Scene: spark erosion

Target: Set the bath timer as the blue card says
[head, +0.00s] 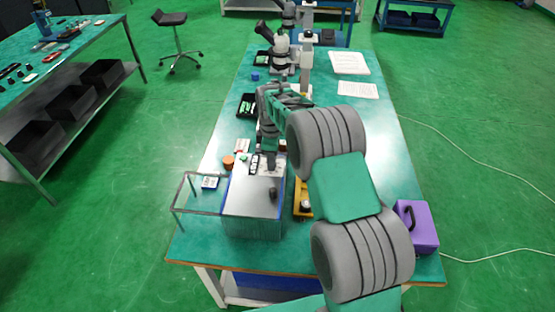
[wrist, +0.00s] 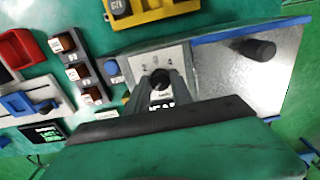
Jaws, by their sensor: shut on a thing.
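The bath is a metal box (head: 254,196) with a flat grey lid at the near end of the bench. In the wrist view its lid (wrist: 225,75) carries a black knob (wrist: 258,49). Beside it, a pale panel (wrist: 146,62) with small numerals holds a dark dial (wrist: 160,77). My gripper (wrist: 160,88) is shut on this dial from above, its fingers hiding much of it. I cannot surely pick out the blue card.
Three brown-topped switches (wrist: 77,72) stand left of the panel, by a red tray (wrist: 18,48) and a blue slider (wrist: 18,103). A yellow device (wrist: 150,10) is close above. A purple box (head: 416,226) sits at the bench's right edge. Microscopes (head: 283,55) stand farther back.

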